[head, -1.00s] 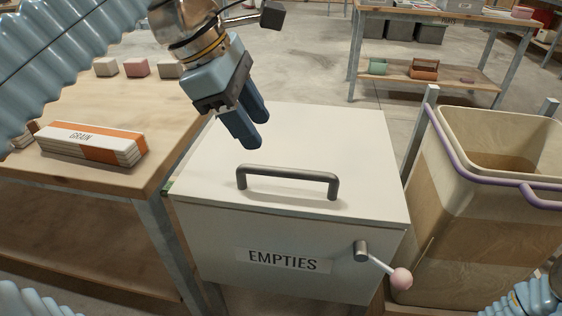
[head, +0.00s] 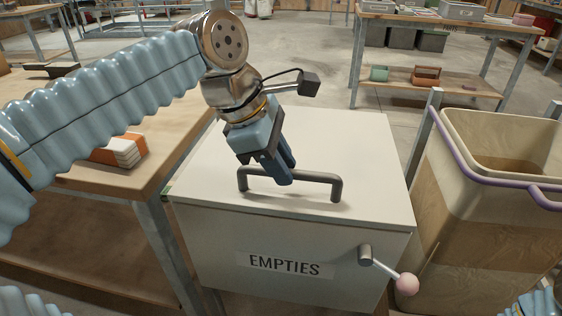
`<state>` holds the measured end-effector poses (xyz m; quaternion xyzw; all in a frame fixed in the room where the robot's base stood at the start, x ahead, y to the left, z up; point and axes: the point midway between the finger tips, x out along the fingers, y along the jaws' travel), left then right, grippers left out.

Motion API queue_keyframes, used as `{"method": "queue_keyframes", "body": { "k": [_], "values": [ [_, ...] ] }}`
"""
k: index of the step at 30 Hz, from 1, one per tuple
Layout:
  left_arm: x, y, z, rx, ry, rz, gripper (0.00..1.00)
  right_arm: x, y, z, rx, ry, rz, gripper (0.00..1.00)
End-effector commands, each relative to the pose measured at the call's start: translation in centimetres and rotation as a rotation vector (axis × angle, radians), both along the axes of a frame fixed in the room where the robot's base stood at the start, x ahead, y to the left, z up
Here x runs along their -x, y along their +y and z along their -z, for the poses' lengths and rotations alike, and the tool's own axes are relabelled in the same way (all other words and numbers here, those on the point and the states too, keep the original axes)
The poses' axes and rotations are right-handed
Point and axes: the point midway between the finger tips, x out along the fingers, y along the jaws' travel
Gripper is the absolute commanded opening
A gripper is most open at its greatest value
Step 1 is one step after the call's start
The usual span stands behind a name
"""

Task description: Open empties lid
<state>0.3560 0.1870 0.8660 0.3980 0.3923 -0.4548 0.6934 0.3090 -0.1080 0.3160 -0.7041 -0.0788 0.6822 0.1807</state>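The empties bin (head: 215,240) is a pale box with an "EMPTIES" label (head: 285,265) on its front. Its flat lid (head: 350,140) is down. A dark bar handle (head: 318,178) stands on the lid near the front edge. My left gripper (head: 286,176) points down at the handle's middle, its two blue fingers slightly parted. The near finger overlaps the bar and the far finger seems to be behind it; contact cannot be made out. A lever with a pink knob (head: 407,284) sticks out from the bin's front right. My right gripper is out of view.
A wooden table (head: 100,180) stands close on the left, with an orange and white block (head: 122,150) partly behind my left arm. A tall tan bin (head: 450,230) with a purple rail (head: 470,172) stands close on the right. The floor behind the lid is clear.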

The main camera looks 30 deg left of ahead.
Motion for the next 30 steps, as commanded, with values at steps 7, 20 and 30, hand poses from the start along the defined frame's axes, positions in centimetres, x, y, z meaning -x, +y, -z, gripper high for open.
{"method": "queue_keyframes", "body": {
  "k": [7, 20, 30],
  "values": [
    [0.0, 0.0, 0.0, 0.0, 0.0, 0.0, 0.0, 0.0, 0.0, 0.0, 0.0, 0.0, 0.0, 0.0],
    [-0.9, 0.2, -3.9, 0.022, 0.072, 0.001, 0.0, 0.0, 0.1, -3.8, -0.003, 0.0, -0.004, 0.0],
    [-4.8, 1.2, -11.0, 0.036, 0.114, 0.006, 0.0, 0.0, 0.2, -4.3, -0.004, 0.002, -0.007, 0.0]
  ]
}}
